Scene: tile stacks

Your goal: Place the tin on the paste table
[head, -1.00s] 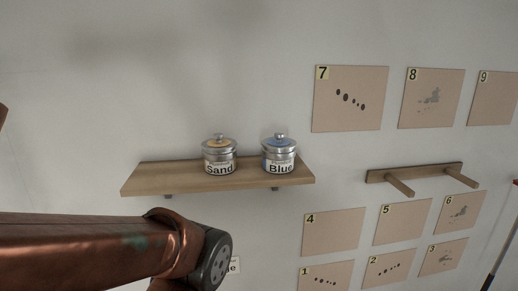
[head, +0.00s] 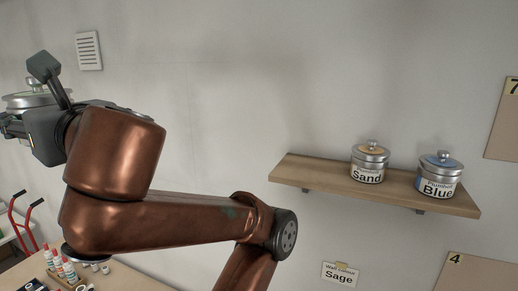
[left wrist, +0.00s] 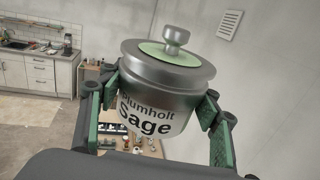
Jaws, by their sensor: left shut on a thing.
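My left gripper (left wrist: 161,95) is shut around a round metal tin (left wrist: 165,75). The tin has a pale green lid top with a knob and a label reading "Plumholt Sage". It is held upright, well above the floor. In the head view the tin (head: 32,98) is at the far left edge, partly hidden by my gripper. A wooden table top (head: 125,279) shows at the lower left, below my left arm; I cannot tell if it is the paste table. My right gripper is not in view.
A wall shelf (head: 315,177) holds the Sand tin (head: 369,163) and the Blue tin (head: 438,178). A "Sage" wall card (head: 339,275) hangs below it. Several small bottles (head: 62,265) stand on the table. A red-handled trolley (head: 17,222) is at far left.

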